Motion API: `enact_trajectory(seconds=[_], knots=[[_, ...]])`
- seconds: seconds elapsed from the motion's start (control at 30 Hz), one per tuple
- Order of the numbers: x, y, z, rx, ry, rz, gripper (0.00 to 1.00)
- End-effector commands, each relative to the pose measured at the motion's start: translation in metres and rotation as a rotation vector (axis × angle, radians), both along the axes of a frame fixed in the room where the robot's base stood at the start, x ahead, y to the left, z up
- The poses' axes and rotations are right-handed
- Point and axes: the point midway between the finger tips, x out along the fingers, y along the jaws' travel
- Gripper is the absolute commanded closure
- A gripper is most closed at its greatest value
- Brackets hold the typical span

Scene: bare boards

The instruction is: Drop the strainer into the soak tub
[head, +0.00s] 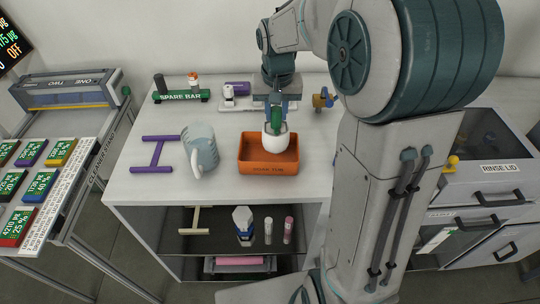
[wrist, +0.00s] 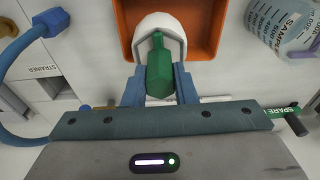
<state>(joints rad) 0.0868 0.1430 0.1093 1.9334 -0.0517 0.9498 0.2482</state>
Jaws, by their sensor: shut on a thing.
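The strainer has a white bowl (head: 276,141) and a green handle; the wrist view shows the bowl (wrist: 160,24) and the handle (wrist: 160,75). My gripper (head: 276,115) is shut on the green handle, with its blue fingers on either side of it in the wrist view (wrist: 159,82). The soak tub (head: 268,168) is an open orange tray on the white bench. The bowl hangs over the tub's back part in the head view and overlaps its orange floor (wrist: 203,22) in the wrist view. I cannot tell the exact height between them.
A clear jug (head: 204,150) stands left of the tub, with a purple H-shaped piece (head: 155,154) beyond it. A green spare bar rack (head: 181,96) is at the back left. A brass valve (head: 325,99) is at the back right. The bench front left is clear.

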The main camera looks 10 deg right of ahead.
Motion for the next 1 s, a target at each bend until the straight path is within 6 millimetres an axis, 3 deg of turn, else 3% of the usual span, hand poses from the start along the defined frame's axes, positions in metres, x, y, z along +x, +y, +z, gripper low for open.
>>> enact_trajectory(seconds=[0.03,0.2,0.57,0.6,0.67,1.0], knots=[[0.000,0.000,-0.012,0.000,0.000,0.001,1.00],[0.000,0.001,-0.030,0.000,0.000,0.002,1.00],[0.000,0.002,-0.035,0.000,-0.001,0.004,1.00],[0.000,0.002,-0.035,0.000,-0.001,0.004,0.69],[0.000,0.002,-0.035,0.000,-0.001,0.004,0.53],[0.000,0.002,-0.033,0.000,-0.002,0.004,0.50]])
